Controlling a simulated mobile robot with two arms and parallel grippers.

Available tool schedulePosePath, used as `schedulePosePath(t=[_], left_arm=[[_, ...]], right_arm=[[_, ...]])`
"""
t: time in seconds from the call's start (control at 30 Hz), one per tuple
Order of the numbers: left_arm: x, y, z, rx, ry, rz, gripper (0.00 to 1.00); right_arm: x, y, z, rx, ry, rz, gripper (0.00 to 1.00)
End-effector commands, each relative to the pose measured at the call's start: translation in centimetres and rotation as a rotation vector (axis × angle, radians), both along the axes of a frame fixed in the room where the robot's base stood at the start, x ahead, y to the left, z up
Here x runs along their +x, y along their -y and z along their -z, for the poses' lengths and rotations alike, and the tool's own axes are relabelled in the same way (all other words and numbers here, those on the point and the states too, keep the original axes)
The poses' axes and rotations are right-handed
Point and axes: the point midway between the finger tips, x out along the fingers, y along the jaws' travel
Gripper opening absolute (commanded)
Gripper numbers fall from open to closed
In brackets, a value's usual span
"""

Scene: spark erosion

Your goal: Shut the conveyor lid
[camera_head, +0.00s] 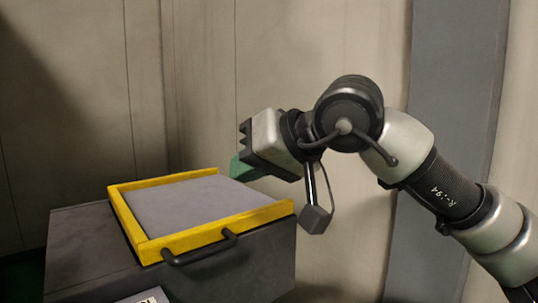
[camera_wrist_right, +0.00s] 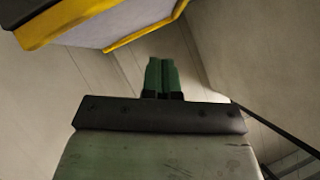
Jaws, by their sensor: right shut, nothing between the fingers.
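The conveyor lid is a grey panel in a yellow frame (camera_head: 190,240), with a black bar handle (camera_head: 200,248) on its near side. It lies roughly flat on top of a dark grey box; I cannot tell whether it is fully seated. My right gripper (camera_head: 238,168) is at the far right side of the lid, at or just above the frame, its green fingers shut and empty. In the wrist view the shut fingers (camera_wrist_right: 161,64) point toward the wall, with the yellow-edged lid (camera_wrist_right: 60,30) at upper left. Contact cannot be made out. My left gripper is out of view.
The dark box (camera_head: 85,245) carries the lid, and a white label (camera_head: 145,296) shows at its lower front. A beige wall (camera_head: 200,80) stands close behind. A grey post (camera_head: 450,80) rises behind my right arm.

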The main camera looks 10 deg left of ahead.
Motion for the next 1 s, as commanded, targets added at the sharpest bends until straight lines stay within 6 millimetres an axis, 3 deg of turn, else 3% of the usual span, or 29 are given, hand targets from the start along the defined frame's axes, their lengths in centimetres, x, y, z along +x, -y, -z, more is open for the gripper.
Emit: schedulePosePath(t=[0.03,0.3,0.57,0.7,1.0], left_arm=[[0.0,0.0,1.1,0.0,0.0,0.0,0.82],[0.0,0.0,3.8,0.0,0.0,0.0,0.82],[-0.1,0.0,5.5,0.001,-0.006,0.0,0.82],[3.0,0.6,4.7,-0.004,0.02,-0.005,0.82],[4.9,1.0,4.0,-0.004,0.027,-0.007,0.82]], right_arm=[[-0.5,-0.5,1.3,-0.036,0.037,-0.002,0.0],[-2.3,-2.3,5.6,-0.207,0.208,0.0,0.0],[-3.0,-3.0,8.1,-0.311,0.313,-0.001,0.0],[-3.1,-3.1,9.1,-0.346,0.345,-0.001,0.0],[-3.2,-3.3,9.9,-0.38,0.378,0.0,0.0]])
